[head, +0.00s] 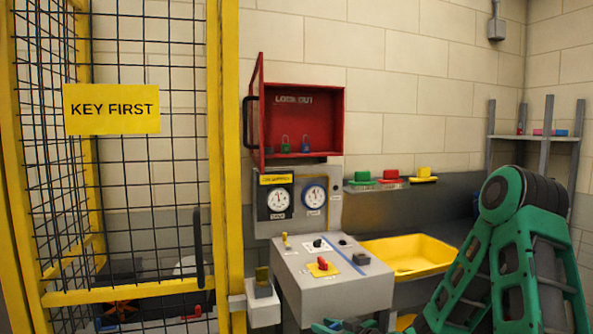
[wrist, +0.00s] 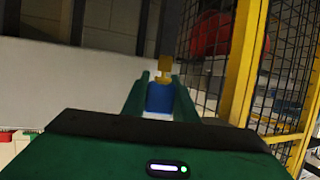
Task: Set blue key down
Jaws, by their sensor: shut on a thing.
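In the wrist view my gripper (wrist: 162,80) is shut on the blue key (wrist: 160,98). The key's blue body sits between the two green fingers, and its brass-coloured end (wrist: 165,66) points away from my palm. In the head view only a bit of green from my arm's end (head: 342,326) shows at the bottom edge, in front of the grey console (head: 345,294). The blue key cannot be made out there. From these views I cannot tell whether the key touches anything beyond the fingers.
A yellow mesh gate with a KEY FIRST sign (head: 111,109) stands at left. A brass-topped lock box (head: 263,303) is beside its post. An open red lockout cabinet (head: 328,124) hangs above gauges (head: 278,200). A yellow tray (head: 410,262) lies right of the console.

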